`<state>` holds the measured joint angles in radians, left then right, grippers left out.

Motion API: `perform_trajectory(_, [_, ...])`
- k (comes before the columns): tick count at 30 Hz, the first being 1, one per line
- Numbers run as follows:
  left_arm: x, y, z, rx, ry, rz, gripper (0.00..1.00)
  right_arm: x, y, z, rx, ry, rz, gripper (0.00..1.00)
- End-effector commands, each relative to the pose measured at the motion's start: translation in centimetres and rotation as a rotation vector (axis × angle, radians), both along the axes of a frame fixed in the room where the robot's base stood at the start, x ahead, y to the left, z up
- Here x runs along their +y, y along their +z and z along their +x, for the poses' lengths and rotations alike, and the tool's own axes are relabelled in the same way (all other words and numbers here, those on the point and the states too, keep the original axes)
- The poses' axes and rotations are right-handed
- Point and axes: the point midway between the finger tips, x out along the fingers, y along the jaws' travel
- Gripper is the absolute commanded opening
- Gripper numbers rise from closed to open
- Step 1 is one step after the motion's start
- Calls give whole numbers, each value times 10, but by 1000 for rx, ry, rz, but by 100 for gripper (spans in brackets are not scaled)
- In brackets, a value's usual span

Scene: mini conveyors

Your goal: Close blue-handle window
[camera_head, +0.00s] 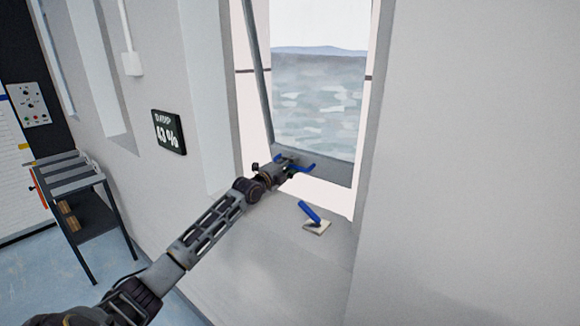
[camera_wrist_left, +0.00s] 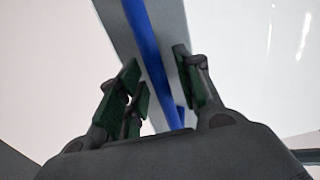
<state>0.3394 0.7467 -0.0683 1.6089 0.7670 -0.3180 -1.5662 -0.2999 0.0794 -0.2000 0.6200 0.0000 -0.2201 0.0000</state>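The window (camera_head: 262,100) has a grey frame and stands tilted in its wall opening, with a pale gap below its bottom rail. Its blue handle (camera_head: 308,167) is on the bottom rail. My left gripper (camera_head: 287,169) is at this handle. In the left wrist view, the handle shows as a long blue bar (camera_wrist_left: 146,40) running between the fingers of my left gripper (camera_wrist_left: 162,92). The fingers stand apart on either side of the bar; I see no clear grip on it. Contact cannot be told. My right gripper is not in view.
A blue lever on a pale plate (camera_head: 316,226) sits on the sill below the window. A dark display (camera_head: 169,132) hangs on the wall to the left. A dark shelf rack (camera_head: 90,215) stands at the far left. The wall to the right is bare.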

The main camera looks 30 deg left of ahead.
Motion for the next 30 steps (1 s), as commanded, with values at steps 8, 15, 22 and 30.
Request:
perform_trajectory(8, [0,0,0,0,0,0,30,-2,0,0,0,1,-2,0])
perform_trajectory(15, [0,0,0,0,0,0,0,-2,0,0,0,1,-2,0])
perform_trajectory(22, [0,0,0,0,0,1,0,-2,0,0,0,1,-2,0])
perform_trajectory(30, [0,-2,0,2,0,2,0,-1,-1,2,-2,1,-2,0])
